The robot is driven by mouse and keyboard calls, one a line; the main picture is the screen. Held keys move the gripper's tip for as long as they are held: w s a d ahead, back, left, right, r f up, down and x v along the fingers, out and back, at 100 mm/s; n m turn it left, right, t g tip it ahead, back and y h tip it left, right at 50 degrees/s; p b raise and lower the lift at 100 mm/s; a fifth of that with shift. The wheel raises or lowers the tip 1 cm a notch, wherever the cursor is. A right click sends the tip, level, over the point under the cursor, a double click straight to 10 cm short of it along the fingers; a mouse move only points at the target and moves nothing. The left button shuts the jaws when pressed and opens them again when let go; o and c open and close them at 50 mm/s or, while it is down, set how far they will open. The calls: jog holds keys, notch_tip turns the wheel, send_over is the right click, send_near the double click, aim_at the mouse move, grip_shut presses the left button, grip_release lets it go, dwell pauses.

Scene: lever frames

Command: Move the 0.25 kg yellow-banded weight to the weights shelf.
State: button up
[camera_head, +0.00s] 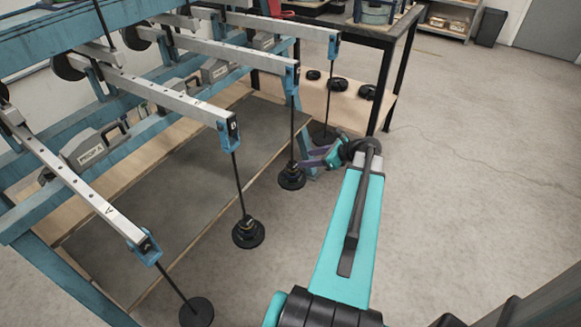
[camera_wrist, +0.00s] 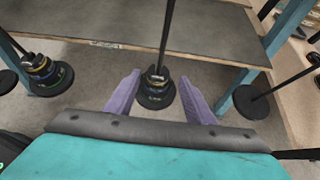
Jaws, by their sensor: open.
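My gripper (camera_head: 312,161) is open, with its purple fingers on either side of a hanging stack of dark banded weights (camera_wrist: 155,92). In the wrist view the stack and its thin rod stand between the fingertips (camera_wrist: 160,77), and I see no finger closed on it. A small yellowish band shows near the stack's top and a green one lower; which is the 0.25 kg weight I cannot tell. The same stack appears in the head view (camera_head: 291,177). The weights shelf (camera_head: 388,104) is behind, at the upper right, with several black discs on it.
Another stack (camera_head: 248,233) hangs to the left, with yellow, blue and green bands in the wrist view (camera_wrist: 45,75). A bare hanger plate (camera_wrist: 251,102) hangs to the right. Lever beams (camera_head: 170,97) run above a dark board (camera_head: 170,200). The floor at right is clear.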

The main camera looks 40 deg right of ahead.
aim_at(295, 165)
jog(key=shift+f, duration=0.1)
jog(key=w+f+b, duration=0.1)
jog(key=b, duration=0.1)
jog(key=w+f+b, duration=0.1)
jog(key=f+b, duration=0.1)
jog(key=w+a+f+b, duration=0.1)
jog(key=f+b, duration=0.1)
jog(key=shift+w+f, duration=0.2)
jog(key=shift+w, duration=0.3)
jog(key=shift+p+x, duration=0.3)
jog(key=shift+x, duration=1.8)
jog(key=shift+s+a+f, duration=0.1)
jog(key=c, duration=0.4)
jog(key=o, duration=0.5)
